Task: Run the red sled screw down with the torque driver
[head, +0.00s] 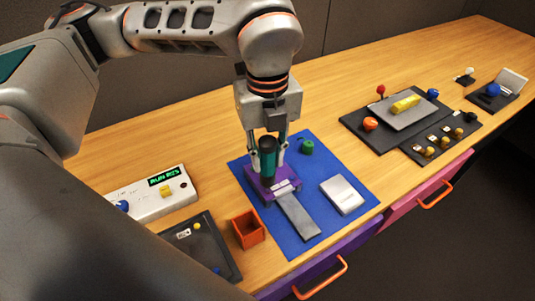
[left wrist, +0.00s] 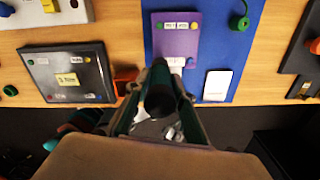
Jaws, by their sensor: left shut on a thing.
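My left gripper (head: 268,160) points down and is shut on the torque driver (head: 268,145), a dark upright cylinder with a green part. The driver stands over the purple block (head: 258,186) on the blue mat (head: 310,226); I cannot tell whether its tip touches anything. In the left wrist view the driver's black end (left wrist: 160,100) shows between the fingers. There the purple block (left wrist: 175,44) carries white labels and small green and yellow dots. I cannot make out the red sled screw. My right gripper is not in view.
A grey strip (head: 297,216) runs from the purple block towards the front. A white box (head: 342,194) and a green ring-like part (head: 306,147) lie on the mat. An orange open bin (head: 248,229), a dark panel (head: 205,250) and a white console (head: 150,196) stand left. Dark panels (head: 381,139) stand right.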

